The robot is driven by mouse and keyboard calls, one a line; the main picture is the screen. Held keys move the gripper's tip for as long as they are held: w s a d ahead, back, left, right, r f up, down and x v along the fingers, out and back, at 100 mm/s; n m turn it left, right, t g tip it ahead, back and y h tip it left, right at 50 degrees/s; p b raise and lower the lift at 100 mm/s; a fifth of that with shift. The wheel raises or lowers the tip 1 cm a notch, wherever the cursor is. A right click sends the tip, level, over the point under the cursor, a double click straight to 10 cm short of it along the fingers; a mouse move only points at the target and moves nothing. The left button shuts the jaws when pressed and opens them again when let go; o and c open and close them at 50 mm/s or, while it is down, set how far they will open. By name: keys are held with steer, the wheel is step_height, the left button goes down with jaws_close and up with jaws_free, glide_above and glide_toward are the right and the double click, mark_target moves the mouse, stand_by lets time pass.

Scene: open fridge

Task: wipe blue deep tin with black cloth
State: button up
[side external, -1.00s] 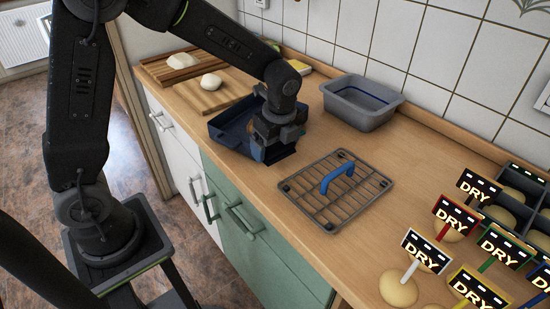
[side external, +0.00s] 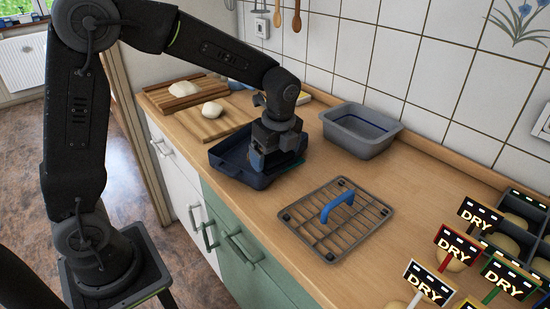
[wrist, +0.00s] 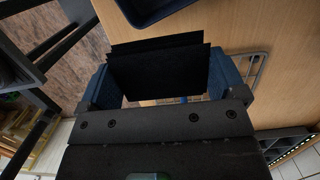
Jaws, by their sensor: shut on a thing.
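The blue deep tin (side external: 228,165) stands on the wooden counter, left of the middle in the side view. In the wrist view, part of the blue tin (wrist: 150,10) shows at the top edge. My gripper (side external: 268,160) is over the right part of the tin, pointing down. In the wrist view my gripper (wrist: 168,82) is shut on the folded black cloth (wrist: 158,70), which sits between its two blue fingers. The cloth is hidden behind the gripper in the side view, and I cannot tell whether it touches the tin.
A grey tub (side external: 360,139) with a blue line stands behind right. A wire rack (side external: 322,232) with a blue handle lies in front. Boards with dough (side external: 212,110) lie at the back left. Several DRY signs (side external: 430,283) crowd the right. Counter between rack and tub is clear.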

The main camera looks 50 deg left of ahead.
steer(key=w+a+f, duration=0.1)
steer(key=w+a, duration=0.4)
steer(key=a, duration=0.8)
steer(key=shift+f, duration=3.25)
steer(key=shift+w+a+f, duration=0.15)
steer(key=shift+w+f, duration=0.45)
steer(key=shift+f, duration=0.25)
steer(key=shift+c, duration=0.3)
steer(key=shift+w+a, duration=0.15)
steer(key=shift+w, duration=0.4)
steer(key=shift+w+a, duration=0.15)
steer(key=shift+w, duration=0.35)
steer(key=shift+s+d, duration=0.2)
steer(key=shift+s, duration=0.5)
steer(key=shift+s+d, duration=0.2)
steer(key=shift+s, duration=0.5)
steer(key=shift+s+a, duration=0.35)
steer(key=shift+s, duration=0.1)
steer(key=shift+s+a, duration=0.2)
steer(key=shift+a, duration=0.55)
steer(key=shift+w+a, duration=0.25)
steer(key=shift+w, duration=0.65)
steer(key=shift+w+a, duration=0.25)
steer(key=shift+w, duration=0.6)
steer(key=shift+s+d, duration=0.25)
steer(key=shift+s, duration=0.7)
steer(key=shift+s+d, duration=0.25)
steer(key=shift+s, duration=0.65)
step_height(320, 180, up, 8)
steer(key=shift+r, duration=0.15)
